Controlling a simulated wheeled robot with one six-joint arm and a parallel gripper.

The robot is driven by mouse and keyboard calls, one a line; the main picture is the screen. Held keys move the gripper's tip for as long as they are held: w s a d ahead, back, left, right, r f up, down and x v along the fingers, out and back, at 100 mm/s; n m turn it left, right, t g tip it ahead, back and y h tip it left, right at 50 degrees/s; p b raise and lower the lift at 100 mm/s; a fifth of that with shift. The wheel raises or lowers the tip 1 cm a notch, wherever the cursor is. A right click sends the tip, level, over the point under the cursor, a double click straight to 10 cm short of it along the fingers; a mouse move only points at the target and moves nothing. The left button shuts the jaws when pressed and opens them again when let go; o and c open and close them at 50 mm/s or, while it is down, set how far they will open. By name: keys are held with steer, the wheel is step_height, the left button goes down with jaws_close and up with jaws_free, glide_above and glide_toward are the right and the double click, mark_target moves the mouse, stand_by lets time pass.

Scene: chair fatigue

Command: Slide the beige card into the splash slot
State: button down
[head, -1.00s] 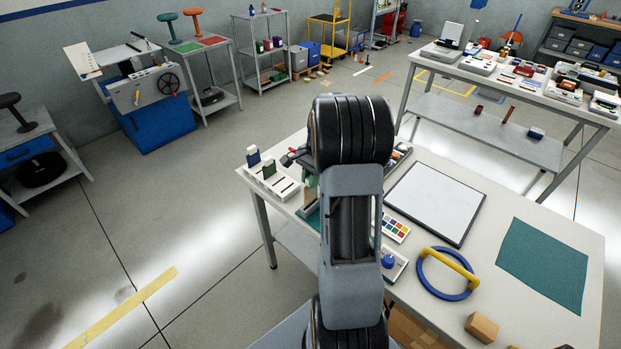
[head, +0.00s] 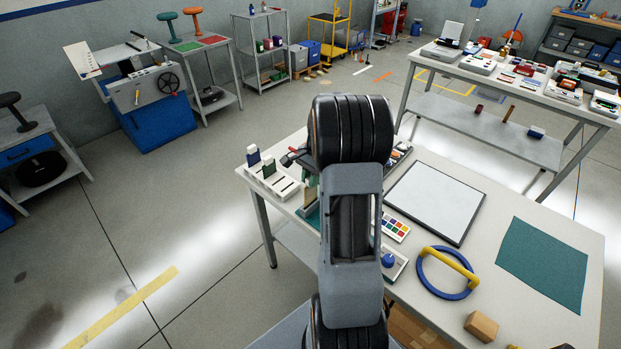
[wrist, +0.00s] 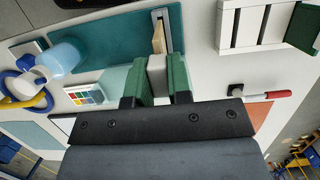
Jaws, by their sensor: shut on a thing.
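In the wrist view my gripper (wrist: 161,78) has green fingers shut on a pale grey block, which looks like the grip end of the beige card (wrist: 158,40). The beige part shows just beyond the fingertips. It lies beside or against a narrow grey upright slot piece (wrist: 166,22) on a teal mat (wrist: 105,45), perhaps the splash slot. I cannot tell whether the card's edge is inside it.
A white slotted rack (head: 270,180) with a blue and a green card stands at the table's left corner; it also shows in the wrist view (wrist: 228,25). A red-handled tool (wrist: 280,93), a colour chart (wrist: 85,95) and a blue-and-white bottle (wrist: 60,58) are near. A whiteboard (head: 435,202) lies right.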

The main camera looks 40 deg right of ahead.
steer(key=shift+f+b, duration=1.1)
steer(key=shift+f, duration=0.75)
steer(key=c, duration=1)
jaws_free()
steer(key=shift+r, duration=0.1)
steer(key=v, duration=1.3)
steer(key=shift+w+d+r+b, duration=0.1)
steer(key=shift+d+r+b, duration=0.05)
steer(key=shift+r+b, duration=0.2)
steer(key=shift+f, duration=0.1)
